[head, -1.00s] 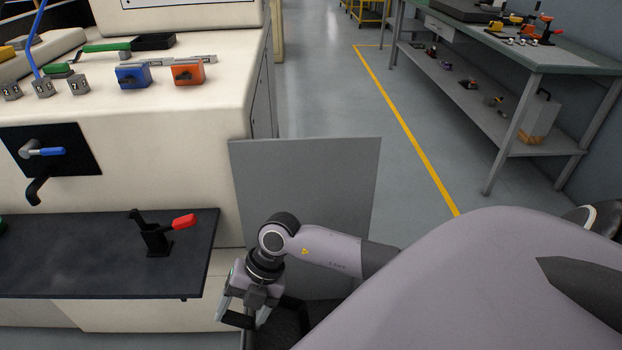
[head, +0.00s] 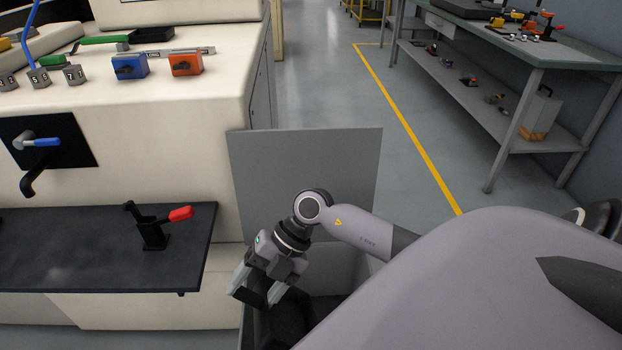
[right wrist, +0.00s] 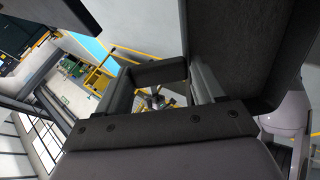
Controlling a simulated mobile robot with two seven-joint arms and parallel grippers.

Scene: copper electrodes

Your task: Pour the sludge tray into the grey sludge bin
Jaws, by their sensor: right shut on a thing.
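My right gripper (head: 259,292) is low in the head view, over the left side of the grey sludge bin (head: 300,175), whose tall grey panel stands upright behind my arm. The gripper is shut on the dark sludge tray (head: 288,322), which hangs below the fingers and is partly hidden by my arm and body. In the right wrist view, the tray's handle (right wrist: 160,73) lies between the fingers and its dark body (right wrist: 235,45) fills the upper right. The tray looks tilted; its contents are not visible. My left gripper is out of view.
A cream machine with a dark shelf (head: 100,255) stands left of the bin. The shelf carries a red-handled clamp (head: 153,228). A grey workbench (head: 560,55) is at the right. The floor with a yellow line (head: 415,135) is clear between them.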

